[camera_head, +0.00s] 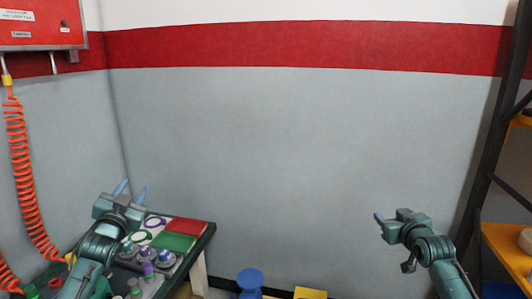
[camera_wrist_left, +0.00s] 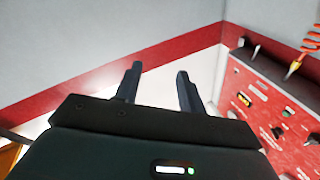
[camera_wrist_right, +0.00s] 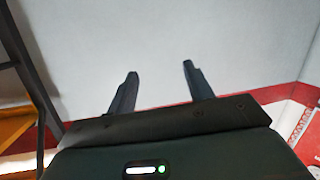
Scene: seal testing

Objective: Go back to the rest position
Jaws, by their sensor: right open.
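My left gripper (camera_head: 131,190) is raised above the work table at the lower left of the head view, fingers pointing up. Its two fingers stand apart with nothing between them in the left wrist view (camera_wrist_left: 156,85). My right gripper (camera_head: 379,218) is in the air at the lower right of the head view, in front of the grey wall. In the right wrist view (camera_wrist_right: 158,85) its fingers are apart and empty.
The work table (camera_head: 203,243) bears red and green panels (camera_head: 174,241), rings and several knobbed parts (camera_head: 163,259). A red control box (camera_head: 42,22) with a coiled orange hose (camera_head: 25,172) hangs at left. A blue stool (camera_head: 250,279) stands low centre. A shelf rack (camera_head: 505,244) is at right.

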